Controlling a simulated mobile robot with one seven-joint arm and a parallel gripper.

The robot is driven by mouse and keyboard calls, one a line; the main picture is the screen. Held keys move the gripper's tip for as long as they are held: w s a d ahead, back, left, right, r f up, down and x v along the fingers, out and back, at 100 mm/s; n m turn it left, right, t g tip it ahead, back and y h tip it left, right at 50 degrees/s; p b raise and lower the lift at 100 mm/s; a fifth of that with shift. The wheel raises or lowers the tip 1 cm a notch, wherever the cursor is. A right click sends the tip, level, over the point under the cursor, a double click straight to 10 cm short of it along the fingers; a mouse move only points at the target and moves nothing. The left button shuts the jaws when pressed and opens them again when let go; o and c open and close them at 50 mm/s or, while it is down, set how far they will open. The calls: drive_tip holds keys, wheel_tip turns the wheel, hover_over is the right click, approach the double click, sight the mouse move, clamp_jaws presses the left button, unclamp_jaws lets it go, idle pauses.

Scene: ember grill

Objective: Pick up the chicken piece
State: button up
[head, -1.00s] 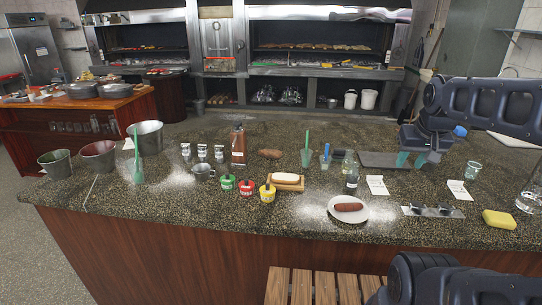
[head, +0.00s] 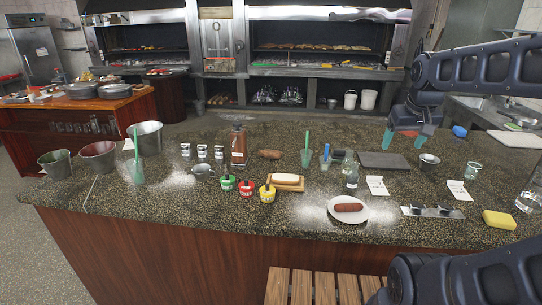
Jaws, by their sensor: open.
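A small brown lump (head: 269,154) lies on the speckled counter right of the brown bottle; it may be the chicken piece, but it is too small to tell. A brown sausage-like piece (head: 349,207) lies on a white plate (head: 335,217) near the counter's front edge. My gripper (head: 404,140) is open and empty, with teal fingertips spread and pointing down. It hangs above the rear right of the counter, over the far edge of a dark board (head: 372,160), well to the right of the brown lump.
A brown bottle (head: 238,147), a green cup (head: 307,157) and a dark-labelled bottle (head: 352,179) stand on the counter. A small metal cup (head: 429,161) sits right of the board. A wooden board (head: 287,187) holds a pale piece.

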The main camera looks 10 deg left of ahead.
drive_tip(key=w+a+r+n+g, duration=0.1)
drive_tip(key=w+a+r+n, duration=0.15)
drive_tip(key=w, duration=0.55)
drive_tip(key=w+a+r+n+g, duration=0.15)
drive_tip(key=w+a, duration=0.25)
drive_tip(key=w, duration=0.4)
drive_tip(key=n+g+h, duration=0.2)
drive_tip(key=n+h, duration=0.2)
drive_tip(key=n, duration=0.7)
hover_over(270, 151)
drive_tip(key=a, duration=0.4)
wheel_tip(270, 151, down, 24)
drive_tip(key=shift+w+f+h, duration=0.3)
drive_tip(key=shift+w, duration=0.05)
drive_tip(key=shift+x, duration=5.15)
drive_tip(key=shift+c, duration=0.3)
